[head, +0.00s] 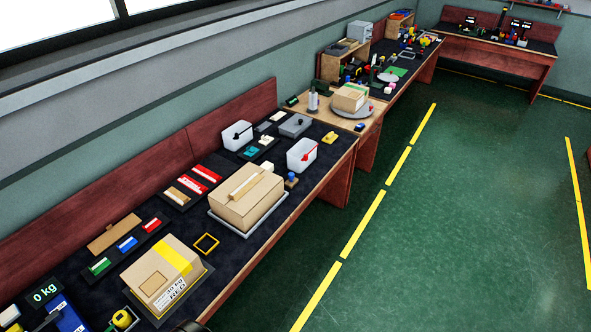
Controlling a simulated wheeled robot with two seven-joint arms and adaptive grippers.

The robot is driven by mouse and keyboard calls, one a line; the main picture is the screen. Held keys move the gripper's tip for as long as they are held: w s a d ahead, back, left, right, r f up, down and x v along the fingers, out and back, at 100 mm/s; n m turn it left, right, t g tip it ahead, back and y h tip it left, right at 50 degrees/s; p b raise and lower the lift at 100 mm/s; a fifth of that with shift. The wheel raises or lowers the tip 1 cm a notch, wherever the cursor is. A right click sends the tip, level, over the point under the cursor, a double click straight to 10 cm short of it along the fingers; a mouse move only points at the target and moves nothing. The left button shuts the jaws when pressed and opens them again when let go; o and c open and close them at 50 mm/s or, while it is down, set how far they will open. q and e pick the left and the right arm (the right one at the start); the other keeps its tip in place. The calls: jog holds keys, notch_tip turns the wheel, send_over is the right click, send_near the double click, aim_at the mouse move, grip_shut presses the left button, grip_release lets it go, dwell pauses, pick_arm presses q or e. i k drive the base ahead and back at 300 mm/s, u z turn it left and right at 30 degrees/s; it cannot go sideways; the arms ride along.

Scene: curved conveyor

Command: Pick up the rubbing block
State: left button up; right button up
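I cannot tell for sure which thing is the rubbing block. Small blocks lie in a row on the bench at the left: a green one (99,266), a blue one (127,244) and a red one (152,226), each with a pale part. Farther along are a tan and white strip-like piece (176,195) and red and white pieces (205,173). Neither of my grippers can be made out. A dark rounded shape at the bottom edge is too cut off to identify.
The dark bench top (214,268) carries a yellow-taped carton (158,276), a larger carton (245,200), white bins (301,155) and a yellow square frame (206,244). The green floor (450,220) at right is clear.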

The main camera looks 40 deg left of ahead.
aim_at(292, 181)
jog(key=u, duration=0.55)
jog(key=i, duration=1)
jog(key=u, duration=0.9)
